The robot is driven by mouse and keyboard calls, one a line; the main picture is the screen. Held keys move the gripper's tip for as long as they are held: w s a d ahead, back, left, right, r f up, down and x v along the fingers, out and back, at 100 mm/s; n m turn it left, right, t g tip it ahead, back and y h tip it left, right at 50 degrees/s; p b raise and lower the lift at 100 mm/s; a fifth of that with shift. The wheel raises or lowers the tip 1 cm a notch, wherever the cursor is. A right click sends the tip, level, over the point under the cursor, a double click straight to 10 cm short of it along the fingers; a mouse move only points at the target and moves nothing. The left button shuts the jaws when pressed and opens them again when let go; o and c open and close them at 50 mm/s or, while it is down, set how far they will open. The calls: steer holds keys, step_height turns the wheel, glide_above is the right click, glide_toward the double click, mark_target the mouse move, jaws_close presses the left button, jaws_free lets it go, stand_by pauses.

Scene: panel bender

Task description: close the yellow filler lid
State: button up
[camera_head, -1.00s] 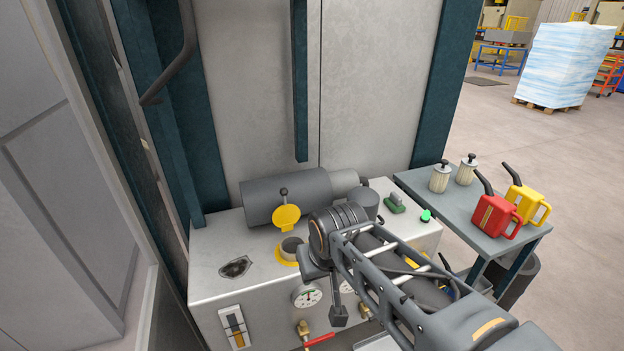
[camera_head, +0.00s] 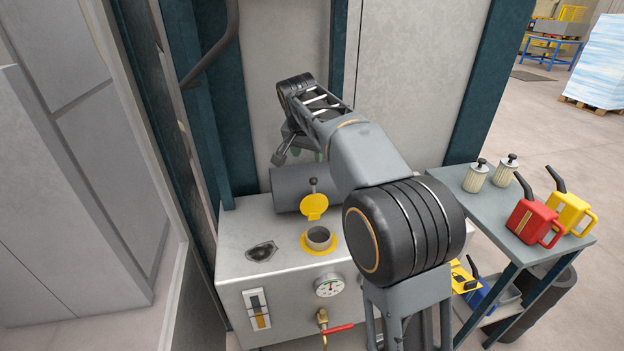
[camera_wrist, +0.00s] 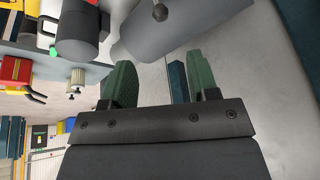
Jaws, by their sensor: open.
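The yellow filler lid (camera_head: 314,206) stands raised on its hinge behind the open filler neck (camera_head: 319,236), on top of the grey machine tank (camera_head: 285,226). A dark knob (camera_head: 313,182) shows at the lid's top edge. My gripper (camera_head: 287,149) is above and behind the lid, over the grey cylinder, and touches neither lid nor neck. In the wrist view my gripper (camera_wrist: 155,84) shows two green fingers spread apart with nothing between them. The yellow lid face is not visible in the wrist view; a round dark knob (camera_wrist: 160,11) shows at its top edge.
A grey motor cylinder (camera_head: 292,187) lies behind the lid. A pressure gauge (camera_head: 329,285) and red-handled valve (camera_head: 338,329) are on the tank's front. A side table (camera_head: 500,205) at right holds a red can (camera_head: 533,222), a yellow can (camera_head: 570,211) and two filters. A dark patch (camera_head: 261,251) marks the tank top.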

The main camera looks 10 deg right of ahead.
mark_target(312, 179)
steer(key=p+x, duration=0.1)
steer(key=x, duration=1.2)
steer(key=shift+a, duration=0.1)
steer(key=shift+c, duration=0.3)
steer(key=shift+r, duration=0.1)
jaws_close()
